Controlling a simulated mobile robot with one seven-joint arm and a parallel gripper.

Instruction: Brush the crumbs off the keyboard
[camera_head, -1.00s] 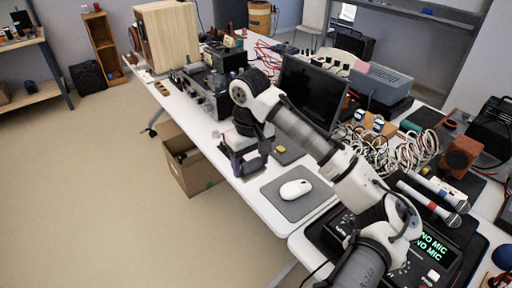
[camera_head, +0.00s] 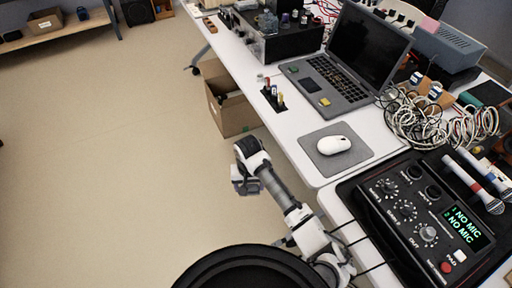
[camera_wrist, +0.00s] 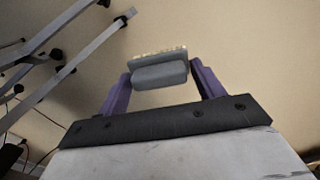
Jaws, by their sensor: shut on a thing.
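The open laptop's keyboard (camera_head: 340,78) is in plain view on the table in the head view. I cannot make out separate crumbs on it. A small yellow square (camera_head: 325,102) lies on the front of the laptop. My gripper (camera_head: 246,184) hangs over the floor, off the table's left edge and apart from the laptop. In the wrist view, its purple fingers are shut on a grey brush (camera_wrist: 160,74) with a pale bristle edge. In the head view the brush is hard to tell from the gripper.
A white mouse (camera_head: 334,145) sits on a grey pad right of the arm. A black audio mixer (camera_head: 420,215) and coiled cables (camera_head: 440,120) fill the table's right side. A black holder (camera_head: 272,98) with small upright items stands left of the laptop. A cardboard box (camera_head: 232,112) is on the floor.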

